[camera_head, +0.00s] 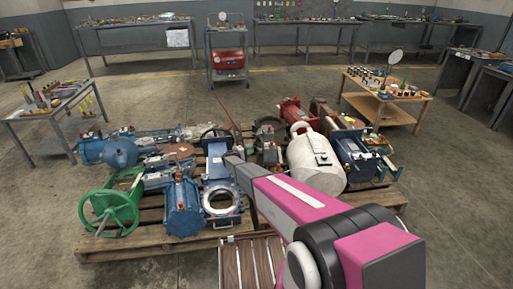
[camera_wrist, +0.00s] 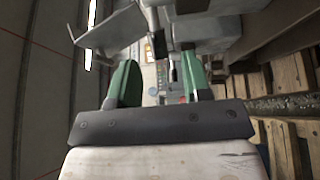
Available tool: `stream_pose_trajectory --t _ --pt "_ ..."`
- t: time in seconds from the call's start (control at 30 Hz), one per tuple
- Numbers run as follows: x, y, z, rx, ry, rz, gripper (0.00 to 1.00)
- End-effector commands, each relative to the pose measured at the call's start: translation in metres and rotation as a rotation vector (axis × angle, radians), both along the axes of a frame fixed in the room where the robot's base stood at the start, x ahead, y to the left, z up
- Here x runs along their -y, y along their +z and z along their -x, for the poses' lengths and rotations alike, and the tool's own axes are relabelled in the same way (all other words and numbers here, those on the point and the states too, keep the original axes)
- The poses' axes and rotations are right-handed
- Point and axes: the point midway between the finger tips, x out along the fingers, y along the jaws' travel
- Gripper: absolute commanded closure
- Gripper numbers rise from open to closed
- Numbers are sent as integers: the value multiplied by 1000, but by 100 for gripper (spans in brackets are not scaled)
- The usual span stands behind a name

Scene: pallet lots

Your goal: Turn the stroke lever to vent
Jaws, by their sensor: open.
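My gripper (camera_wrist: 158,75) shows in the wrist view with its two green fingers apart and nothing clearly held between them. Beyond and between the fingers is grey metal hardware (camera_wrist: 195,30) with a small dark upright part (camera_wrist: 172,72) and a pale panel behind it. I cannot tell for sure which part is the stroke lever, nor its setting. In the head view my pink arm reaches from the lower right over the pallet (camera_head: 130,245). Its far end is close to a blue valve with a round pale flange (camera_head: 222,199); the fingers are not clear there.
The pallet is crowded: a green handwheel (camera_head: 108,213), a blue cylinder (camera_head: 183,207), a white tank (camera_head: 317,162) and a red machine (camera_head: 294,113). A slatted brown board (camera_head: 245,262) lies in front.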

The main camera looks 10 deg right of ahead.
Motion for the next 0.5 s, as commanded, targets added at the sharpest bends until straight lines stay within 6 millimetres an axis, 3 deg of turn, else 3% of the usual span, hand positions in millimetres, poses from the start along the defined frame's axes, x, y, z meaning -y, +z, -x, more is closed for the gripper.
stream_pose_trajectory --t 0.2,0.5 --pt "35 2 -19 0 -2 0 56" --pt "50 3 -26 -1 0 0 56"
